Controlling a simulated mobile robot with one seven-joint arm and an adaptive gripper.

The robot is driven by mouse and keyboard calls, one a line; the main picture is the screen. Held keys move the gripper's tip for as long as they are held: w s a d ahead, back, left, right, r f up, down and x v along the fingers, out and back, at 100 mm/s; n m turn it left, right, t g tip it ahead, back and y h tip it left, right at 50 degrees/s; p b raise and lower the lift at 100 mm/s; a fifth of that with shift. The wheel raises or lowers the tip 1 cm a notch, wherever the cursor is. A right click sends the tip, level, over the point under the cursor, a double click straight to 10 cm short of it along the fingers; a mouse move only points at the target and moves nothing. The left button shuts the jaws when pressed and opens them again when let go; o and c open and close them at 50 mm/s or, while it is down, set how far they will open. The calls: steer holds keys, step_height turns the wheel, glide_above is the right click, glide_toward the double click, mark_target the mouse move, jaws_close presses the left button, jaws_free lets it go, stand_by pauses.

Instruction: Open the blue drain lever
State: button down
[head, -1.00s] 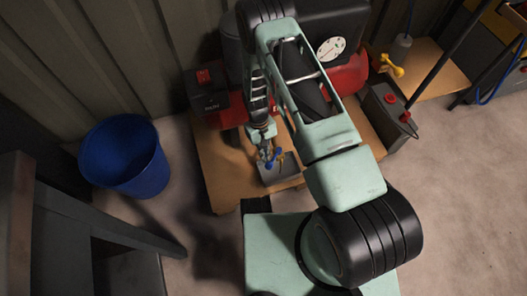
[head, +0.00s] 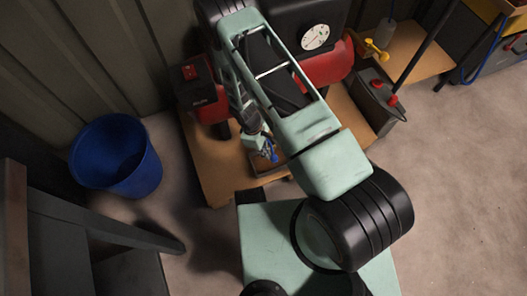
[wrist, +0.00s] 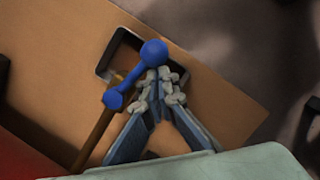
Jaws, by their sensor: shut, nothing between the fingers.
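The blue drain lever (wrist: 131,78) shows in the wrist view as a blue bar with a large round knob at its upper end and a smaller hub at its lower left. The hub sits at the end of a brass-coloured drain pipe (wrist: 97,133). My gripper (wrist: 160,84) is shut and empty, its pale fingertips just below and right of the knob; I cannot tell whether they touch it. A dark, shallow tray (wrist: 109,52) lies beneath the lever. In the head view the lever (head: 270,154) is small, and my arm hides part of that area.
A red and black compressor-like machine (head: 345,62) stands behind on a wooden board (head: 215,175). A black box with a red switch (head: 190,92) stands at its left. A blue bucket (head: 115,155) is on the floor at left.

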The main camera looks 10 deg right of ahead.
steer(key=shift+d, duration=0.1)
stand_by(0.5)
steer(key=p+v, duration=0.5)
steer(key=v, duration=0.5)
steer(key=shift+p, duration=0.35)
